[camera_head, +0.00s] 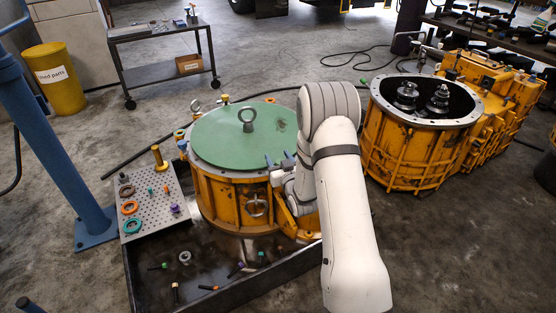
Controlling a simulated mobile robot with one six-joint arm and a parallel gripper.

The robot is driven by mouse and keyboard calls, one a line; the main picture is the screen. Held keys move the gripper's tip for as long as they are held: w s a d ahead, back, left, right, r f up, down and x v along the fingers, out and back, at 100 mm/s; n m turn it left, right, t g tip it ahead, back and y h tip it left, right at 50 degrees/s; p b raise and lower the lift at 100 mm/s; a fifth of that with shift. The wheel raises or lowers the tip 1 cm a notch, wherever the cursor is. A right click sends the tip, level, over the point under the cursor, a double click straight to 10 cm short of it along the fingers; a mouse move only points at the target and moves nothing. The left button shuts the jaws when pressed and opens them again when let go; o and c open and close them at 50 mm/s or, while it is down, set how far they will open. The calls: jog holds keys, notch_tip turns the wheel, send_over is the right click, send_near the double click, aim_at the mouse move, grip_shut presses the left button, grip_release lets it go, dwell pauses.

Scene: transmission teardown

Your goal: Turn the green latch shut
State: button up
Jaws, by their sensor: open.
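I cannot make out a green latch; my arm may hide it. A round green lid (223,137) with a grey lifting ring lies on the yellow transmission housing (218,198) in the middle. My white arm reaches over the right side of this housing from the lower right. My gripper (277,159) is beside the right edge of the green lid, partly hidden by the arm. Its jaws are open, and nothing shows between them. I cannot tell whether it touches the housing.
A black drip tray (215,303) holds several small parts below the housing. A perforated board (151,195) with rings and pins stands to the left. An open yellow housing (408,150) with gears stands to the right. A blue post (55,150) is at far left.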

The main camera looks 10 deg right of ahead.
jog(key=c, duration=1)
jog(key=shift+o, duration=0.2)
